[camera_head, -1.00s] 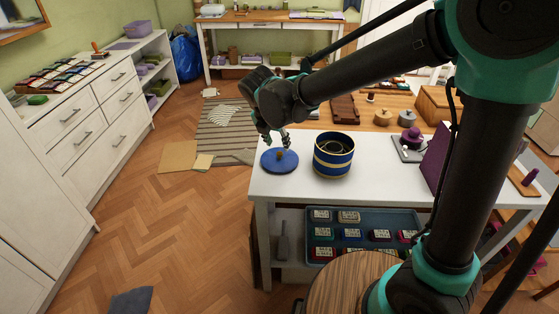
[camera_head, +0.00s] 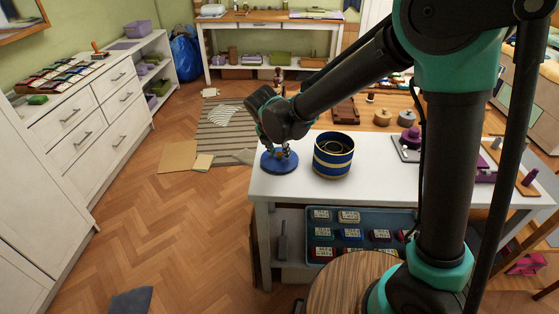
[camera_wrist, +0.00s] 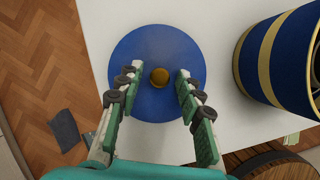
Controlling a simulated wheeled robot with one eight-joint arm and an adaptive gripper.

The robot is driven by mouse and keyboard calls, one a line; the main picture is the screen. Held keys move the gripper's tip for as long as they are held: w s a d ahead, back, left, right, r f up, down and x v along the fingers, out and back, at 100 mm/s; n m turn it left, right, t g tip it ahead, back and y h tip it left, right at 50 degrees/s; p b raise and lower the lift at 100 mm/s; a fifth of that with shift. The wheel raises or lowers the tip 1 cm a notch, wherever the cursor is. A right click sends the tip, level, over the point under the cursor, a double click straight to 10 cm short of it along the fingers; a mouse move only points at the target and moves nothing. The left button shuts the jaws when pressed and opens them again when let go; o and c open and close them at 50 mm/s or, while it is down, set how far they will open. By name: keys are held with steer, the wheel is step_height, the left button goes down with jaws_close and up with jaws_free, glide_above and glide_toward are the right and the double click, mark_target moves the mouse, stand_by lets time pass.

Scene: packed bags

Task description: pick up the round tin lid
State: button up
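The round tin lid (camera_head: 279,163) is a flat blue disc with a small brass knob, lying on the white table near its left edge. In the wrist view the lid (camera_wrist: 133,58) fills the upper middle, with its knob (camera_wrist: 160,77) at the centre. My gripper (camera_wrist: 155,82) is open, with one finger on each side of the knob and a gap visible on both sides. In the head view my gripper (camera_head: 278,152) is low over the lid and partly hides it. The open blue tin (camera_head: 333,160) with gold bands stands to the right of the lid.
The white table (camera_head: 300,187) is clear in front of the tin. Its left edge lies close beside the lid. A grey plate with purple pieces (camera_head: 410,143) is further right. Below is a blue tray (camera_head: 345,230) of small packets.

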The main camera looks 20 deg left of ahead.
jaws_close()
steer(key=shift+r, duration=0.15)
